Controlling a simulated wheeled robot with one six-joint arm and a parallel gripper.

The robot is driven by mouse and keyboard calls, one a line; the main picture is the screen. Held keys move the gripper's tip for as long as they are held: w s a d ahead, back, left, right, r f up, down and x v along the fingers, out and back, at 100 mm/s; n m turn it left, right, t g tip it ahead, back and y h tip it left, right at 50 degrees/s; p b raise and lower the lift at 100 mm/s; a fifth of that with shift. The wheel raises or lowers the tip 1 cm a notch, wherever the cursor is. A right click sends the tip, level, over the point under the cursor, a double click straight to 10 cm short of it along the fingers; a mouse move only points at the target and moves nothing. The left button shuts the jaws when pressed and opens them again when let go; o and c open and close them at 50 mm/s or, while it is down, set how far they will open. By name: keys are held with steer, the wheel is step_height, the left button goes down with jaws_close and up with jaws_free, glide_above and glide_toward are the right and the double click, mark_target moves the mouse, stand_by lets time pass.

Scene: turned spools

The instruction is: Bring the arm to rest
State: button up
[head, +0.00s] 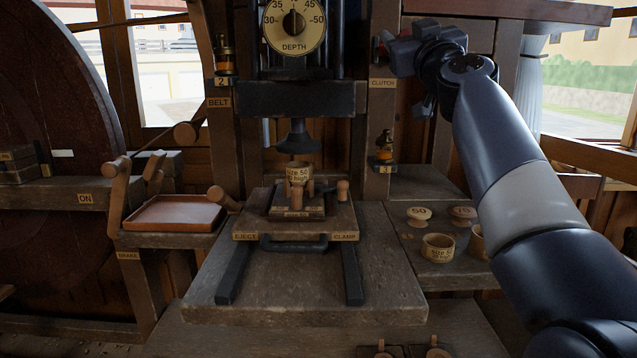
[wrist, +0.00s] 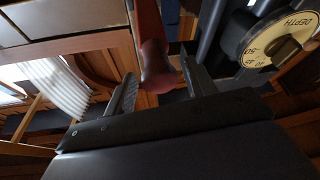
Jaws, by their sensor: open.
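My gripper (head: 392,58) is raised at the upper right of the press, beside the post with the CLUTCH label (head: 382,83). In the wrist view my gripper (wrist: 158,68) has its two fingers apart. A dark red-brown rounded handle (wrist: 156,72) shows between the fingers there. I cannot tell whether either finger touches it. In the head view the fingers are small and partly hidden by the wrist. My arm reaches up from the lower right.
The press has a DEPTH dial (head: 294,25) and a plunger above a labelled cup (head: 299,173) on the clamp block. A brown tray (head: 173,213) lies left. Another cup (head: 438,247) and round wooden pieces (head: 418,214) are on the right bench, below my arm.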

steer(key=shift+w+r+p, duration=0.15)
steer(key=shift+r+p, duration=0.95)
steer(key=shift+p, duration=0.85)
steer(key=r+p, duration=0.1)
steer(key=p, duration=0.2)
steer(key=r+g+p, duration=0.1)
steer(key=p, duration=0.2)
steer(key=shift+w+h+p, duration=0.2)
steer(key=shift+h+p, duration=0.1)
steer(key=shift+g+p, duration=0.3)
steer(key=shift+p, duration=0.1)
steer(key=shift+w+r+p, duration=0.15)
steer(key=shift+r+p, duration=0.15)
steer(key=shift+p, duration=0.95)
steer(key=r+p, duration=0.1)
steer(key=p, duration=0.2)
steer(key=g+p, duration=0.1)
steer(key=p, duration=0.3)
steer(key=shift+w+r+m, duration=0.3)
steer(key=shift+w+r, duration=0.05)
steer(key=p, duration=0.3)
steer(key=shift+w+r+g, duration=0.1)
steer(key=shift+r+g, duration=0.15)
steer(key=shift+g, duration=0.15)
steer(key=p, duration=0.3)
steer(key=shift+w+r+g, duration=0.2)
steer(key=shift+r+g, duration=0.1)
steer(key=shift+r, duration=0.1)
